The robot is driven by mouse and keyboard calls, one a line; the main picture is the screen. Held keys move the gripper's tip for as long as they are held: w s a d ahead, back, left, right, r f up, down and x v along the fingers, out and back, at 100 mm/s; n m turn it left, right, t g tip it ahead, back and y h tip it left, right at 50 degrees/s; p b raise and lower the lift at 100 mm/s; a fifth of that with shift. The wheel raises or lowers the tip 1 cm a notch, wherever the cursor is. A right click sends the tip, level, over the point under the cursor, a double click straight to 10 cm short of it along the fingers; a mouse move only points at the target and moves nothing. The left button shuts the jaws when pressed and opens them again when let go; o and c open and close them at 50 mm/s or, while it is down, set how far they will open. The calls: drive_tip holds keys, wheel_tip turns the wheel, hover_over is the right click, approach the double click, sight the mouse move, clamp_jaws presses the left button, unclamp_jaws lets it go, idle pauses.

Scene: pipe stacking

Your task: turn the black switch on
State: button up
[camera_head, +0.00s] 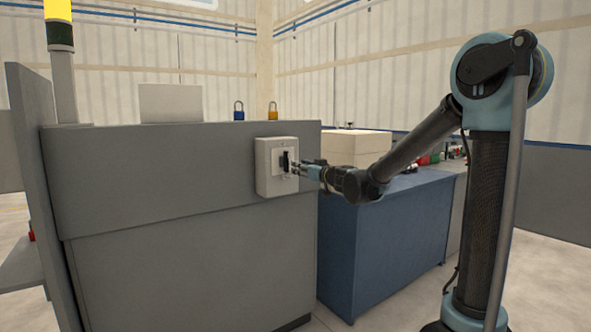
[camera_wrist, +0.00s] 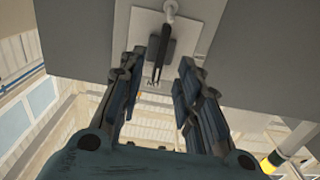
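The black switch (camera_head: 285,161) sits on a white switch box (camera_head: 264,168) fixed to the front of a grey cabinet, near its right end. In the wrist view the black switch (camera_wrist: 162,52) shows as a dark lever on the pale plate (camera_wrist: 194,25), with a dark block beside it. My gripper (camera_head: 296,168) is at the box, its fingertips close to the switch. In the wrist view its two fingers (camera_wrist: 158,68) stand apart, one to either side of the switch's end. I cannot tell if either finger touches the switch.
The grey cabinet (camera_head: 180,230) carries a blue padlock (camera_head: 239,111), a yellow padlock (camera_head: 272,111) and a light tower (camera_head: 59,35) with a yellow lamp. A blue cabinet (camera_head: 385,245) stands to the right, under my forearm. Floor is clear in front right.

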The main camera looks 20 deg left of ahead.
drive_tip(key=shift+v, duration=1.8)
drive_tip(key=s+d+f+m+g+h, duration=0.3)
drive_tip(key=s+d+f, duration=0.6)
drive_tip(key=d, duration=0.5)
drive_tip(key=s+d+f+m+g+h, duration=0.3)
drive_tip(key=s+d+f+h, duration=0.3)
drive_tip(key=s+d, duration=0.8)
drive_tip(key=s+d+f+m+g+h, duration=0.3)
drive_tip(key=s+d+f+h, duration=0.1)
drive_tip(key=s+d+f, duration=0.7)
drive_tip(key=d+f, duration=0.2)
drive_tip(key=d, duration=0.1)
drive_tip(key=shift+s+d+g+h, duration=0.3)
drive_tip(key=shift+s, duration=0.1)
